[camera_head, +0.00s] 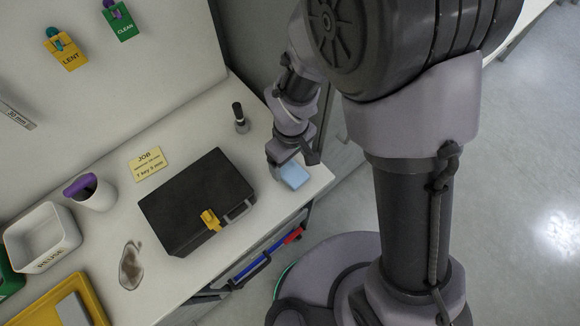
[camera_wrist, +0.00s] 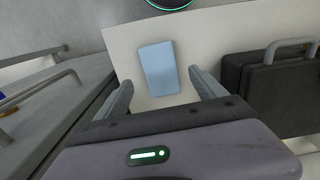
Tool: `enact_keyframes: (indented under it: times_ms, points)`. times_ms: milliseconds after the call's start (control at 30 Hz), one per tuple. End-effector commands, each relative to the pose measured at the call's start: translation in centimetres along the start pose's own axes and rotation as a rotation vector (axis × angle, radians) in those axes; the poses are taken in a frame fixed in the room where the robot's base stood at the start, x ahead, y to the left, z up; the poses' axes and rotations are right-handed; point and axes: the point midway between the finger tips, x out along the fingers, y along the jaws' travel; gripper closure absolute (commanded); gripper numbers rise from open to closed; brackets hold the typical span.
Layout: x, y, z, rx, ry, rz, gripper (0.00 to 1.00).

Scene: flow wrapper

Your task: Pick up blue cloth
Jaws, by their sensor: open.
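The blue cloth (camera_head: 294,175) is a light blue, flat folded rectangle lying on the white bench top near its right corner. In the wrist view the cloth (camera_wrist: 159,68) lies beyond my gripper (camera_wrist: 162,82), between the lines of its two fingers. My gripper (camera_head: 294,158) is open and empty, above and beside the cloth. The left finger lies left of the cloth and the right finger right of it. I cannot tell how high the fingertips are above the bench.
A black case (camera_head: 190,195) with a yellow tag stands left of the cloth; it also shows in the wrist view (camera_wrist: 268,85). A small dark-topped bottle (camera_head: 240,118) stands behind. The bench (camera_head: 120,215) also holds a white REUSE bin (camera_head: 42,262) and a cup with purple cloth (camera_head: 98,197).

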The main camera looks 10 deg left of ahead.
Motion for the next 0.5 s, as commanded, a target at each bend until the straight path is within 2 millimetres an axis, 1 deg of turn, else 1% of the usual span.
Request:
enact_keyframes:
  times_ms: [33, 100, 200, 267, 400, 433, 500]
  points:
    - [1.1, -0.1, 0.0, 0.0, -0.002, -0.001, 0.2]
    - [2.6, -0.2, -0.2, 0.0, -0.002, -0.001, 0.2]
    - [4.5, -0.3, -0.3, 0.001, -0.002, -0.001, 0.2]
    - [4.8, -0.2, -0.3, 0.001, -0.002, 0.0, 0.2]
    - [4.6, -0.2, -0.3, 0.001, -0.001, 0.0, 0.2]
    - [4.5, -0.2, -0.3, 0.001, -0.001, 0.0, 0.22]
    - [4.5, -0.2, -0.3, 0.001, -0.001, 0.0, 0.36]
